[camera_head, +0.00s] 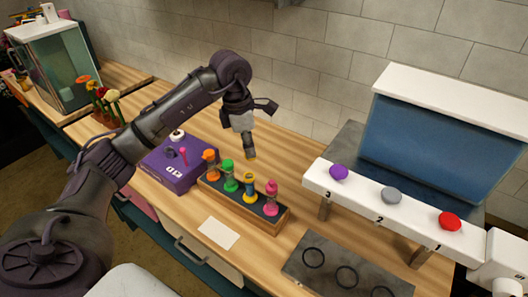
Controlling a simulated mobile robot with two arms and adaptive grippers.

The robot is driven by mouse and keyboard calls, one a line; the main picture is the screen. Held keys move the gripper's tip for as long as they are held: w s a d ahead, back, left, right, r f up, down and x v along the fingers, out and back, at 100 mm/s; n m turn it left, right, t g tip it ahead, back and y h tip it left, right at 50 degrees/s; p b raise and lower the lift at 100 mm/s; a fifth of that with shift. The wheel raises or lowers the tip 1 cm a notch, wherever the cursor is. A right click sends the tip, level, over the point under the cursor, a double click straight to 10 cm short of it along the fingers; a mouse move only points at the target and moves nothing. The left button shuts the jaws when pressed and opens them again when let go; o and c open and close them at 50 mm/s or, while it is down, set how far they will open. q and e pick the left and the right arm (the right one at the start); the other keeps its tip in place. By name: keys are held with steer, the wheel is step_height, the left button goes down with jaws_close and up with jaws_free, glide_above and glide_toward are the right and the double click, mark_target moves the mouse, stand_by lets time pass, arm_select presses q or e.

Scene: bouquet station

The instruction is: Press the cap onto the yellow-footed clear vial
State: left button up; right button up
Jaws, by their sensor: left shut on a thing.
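My left gripper (248,150) comes in from the left and points down above the wooden rack (284,222). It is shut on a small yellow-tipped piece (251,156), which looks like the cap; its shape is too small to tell. The yellow-footed vial (249,193) stands upright in the rack, between a green one (229,178) and a pink one (271,200). An orange one (210,161) stands at the rack's left end. The held piece is above the yellow-footed vial and apart from it.
A purple box (178,179) stands left of the rack. A white card (219,233) lies in front. A white shelf (360,206) with purple, grey and red buttons is on the right. A dark plate (318,284) with rings lies at the front. Flowers (104,98) stand at the back left.

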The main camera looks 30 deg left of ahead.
arm_select(q)
steer(key=shift+s+a+f+b, duration=0.15)
steer(key=shift+s+f+b, duration=0.45)
steer(key=shift+f+b, duration=0.3)
steer(key=f+b, duration=0.2)
steer(key=f, duration=0.2)
steer(key=shift+w+f+b, duration=0.15)
steer(key=shift+w+b, duration=0.05)
steer(key=shift+b, duration=0.1)
arm_select(e)
steer(key=s+f, duration=0.4)
steer(key=shift+a+f, duration=0.3)
steer(key=shift+a, duration=0.1)
steer(key=shift+w+f, duration=0.1)
steer(key=shift+w, duration=0.15)
steer(key=shift+a, duration=0.25)
arm_select(q)
steer(key=shift+f+b, duration=0.15)
steer(key=shift+b, duration=0.25)
arm_select(e)
steer(key=shift+f, duration=0.3)
steer(key=shift+d+f, duration=0.1)
steer(key=shift+d, duration=0.1)
